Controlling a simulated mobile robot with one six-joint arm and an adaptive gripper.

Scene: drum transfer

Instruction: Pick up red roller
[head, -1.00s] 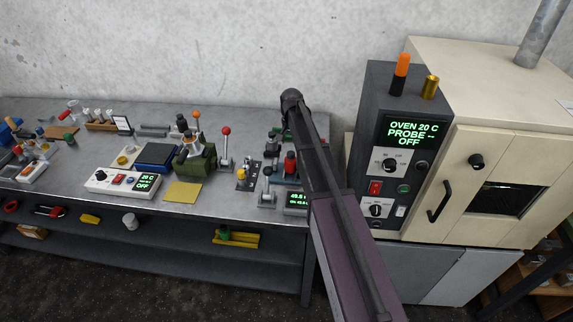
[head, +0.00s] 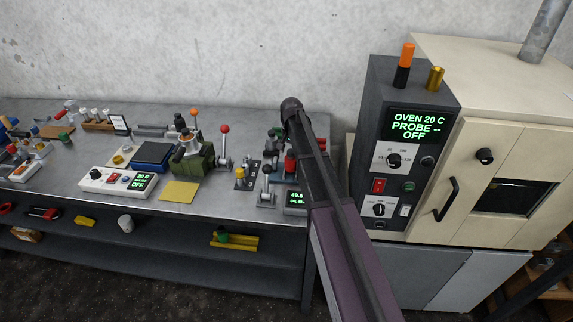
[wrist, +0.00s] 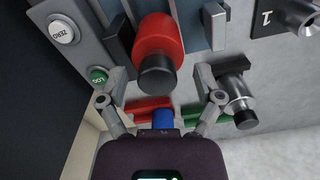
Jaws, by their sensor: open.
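The red roller (wrist: 157,38) is a short thick red cylinder with a black end, in the upper middle of the wrist view. It sits between dark and grey-blue upright plates. My gripper (wrist: 161,82) is open, with one finger on each side of the roller's black end and nothing visibly clamped. Whether a fingertip touches it I cannot tell. In the head view the red roller (head: 290,165) is partly hidden by my arm, at the right end of the bench beside a lit display. My gripper is not clear there.
A metal cylinder with a black end (wrist: 240,100) stands close to the right finger. A panel with ZERO (wrist: 61,30) and LOG (wrist: 97,76) buttons lies left of the roller. The control tower and oven (head: 505,165) stand right of the bench (head: 50,105). A red-knobbed lever (head: 225,130) is left of my arm.

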